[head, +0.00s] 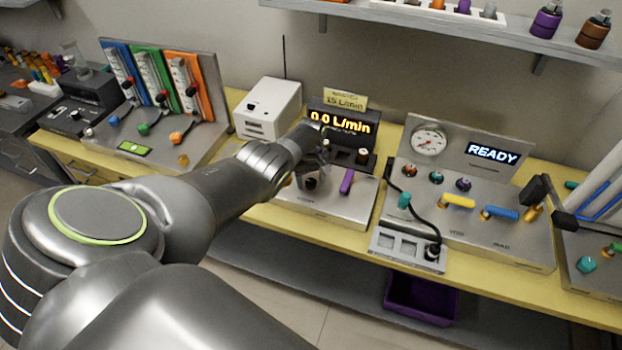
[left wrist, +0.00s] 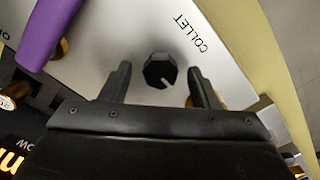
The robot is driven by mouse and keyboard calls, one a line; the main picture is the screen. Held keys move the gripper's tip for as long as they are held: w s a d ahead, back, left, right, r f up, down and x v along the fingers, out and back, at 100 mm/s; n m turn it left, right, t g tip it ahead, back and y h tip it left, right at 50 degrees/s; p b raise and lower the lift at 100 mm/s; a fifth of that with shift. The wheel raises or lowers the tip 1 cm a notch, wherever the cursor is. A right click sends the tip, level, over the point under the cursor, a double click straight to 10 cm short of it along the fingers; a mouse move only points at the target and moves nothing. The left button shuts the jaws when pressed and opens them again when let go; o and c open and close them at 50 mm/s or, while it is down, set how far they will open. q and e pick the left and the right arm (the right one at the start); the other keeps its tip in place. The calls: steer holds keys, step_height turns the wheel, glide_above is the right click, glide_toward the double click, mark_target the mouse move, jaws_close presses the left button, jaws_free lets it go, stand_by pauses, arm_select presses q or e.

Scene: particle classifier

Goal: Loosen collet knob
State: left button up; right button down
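In the left wrist view my left gripper (left wrist: 160,78) is open, one finger on each side of the knob with a gap at both. In the head view the left arm reaches over the panel below the 0.0 L/min display (head: 341,122), and the knob (head: 310,183) is partly hidden by the gripper. My right gripper is not in view.
A purple lever (head: 347,181) stands just right of the gripper, and shows at the upper left in the left wrist view (left wrist: 45,38). A READY panel (head: 492,153) with valves and a black cable is further right. A white box (head: 268,108) stands behind the arm.

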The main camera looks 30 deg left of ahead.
mark_target(311, 181)
arm_select(q)
step_height(311, 181, up, 6)
steer(key=p, duration=0.3)
steer(key=shift+r+p, duration=0.1)
steer(key=shift+p, duration=0.3)
step_height(311, 181, up, 11)
steer(key=shift+b, duration=0.3)
stand_by(0.3)
